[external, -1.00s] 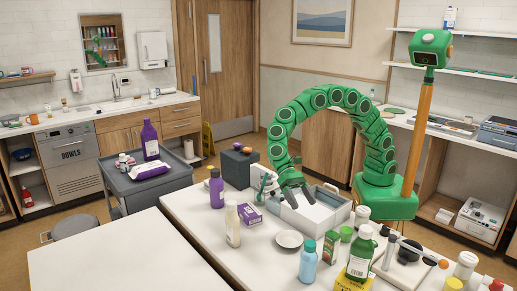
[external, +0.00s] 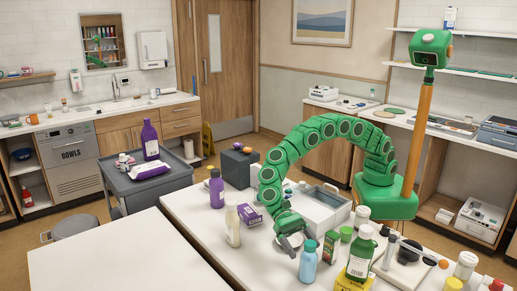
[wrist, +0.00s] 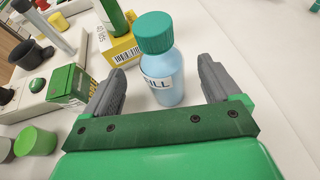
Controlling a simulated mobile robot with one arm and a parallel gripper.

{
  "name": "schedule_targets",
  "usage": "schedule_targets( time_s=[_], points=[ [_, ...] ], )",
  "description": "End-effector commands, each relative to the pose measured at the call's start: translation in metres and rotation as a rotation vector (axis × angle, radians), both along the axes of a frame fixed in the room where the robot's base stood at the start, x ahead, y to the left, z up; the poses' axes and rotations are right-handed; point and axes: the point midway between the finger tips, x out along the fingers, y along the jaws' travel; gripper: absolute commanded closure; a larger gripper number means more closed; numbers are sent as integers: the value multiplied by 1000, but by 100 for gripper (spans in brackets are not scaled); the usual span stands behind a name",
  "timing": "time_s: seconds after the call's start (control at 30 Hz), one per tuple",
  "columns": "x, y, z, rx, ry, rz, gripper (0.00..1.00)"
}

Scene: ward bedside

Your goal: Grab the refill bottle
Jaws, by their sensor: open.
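The refill bottle (external: 308,265) is light blue with a teal cap and stands upright near the front edge of the bedside table. In the wrist view the bottle (wrist: 165,75) shows a white label with the letters "ILL". My gripper (external: 291,241) is low over the table, just behind and left of the bottle. In the wrist view my gripper (wrist: 163,72) is open, with one grey finger on each side of the bottle. The bottle appears just ahead of or between the fingertips, with gaps on both sides.
A green box (external: 331,246) stands close to the bottle's right. A yellow box (external: 354,284) and a green bottle (external: 361,254) are further right. A white bottle (external: 232,226) and a purple box (external: 250,214) stand left. The table right of the bottle in the wrist view is clear.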

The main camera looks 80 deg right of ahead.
Motion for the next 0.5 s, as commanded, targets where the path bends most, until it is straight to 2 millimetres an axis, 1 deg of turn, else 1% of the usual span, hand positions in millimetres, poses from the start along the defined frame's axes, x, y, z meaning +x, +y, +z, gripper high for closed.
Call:
schedule_targets(
  time_s=[0.1, 0.27, 0.5],
  points=[
    [-7, 8, -5, -1, 0, 2, 10],
    [-11, 15, -9, -1, -1, 1, 10],
    [-24, 37, -23, -2, -2, 0, 10]
  ],
)
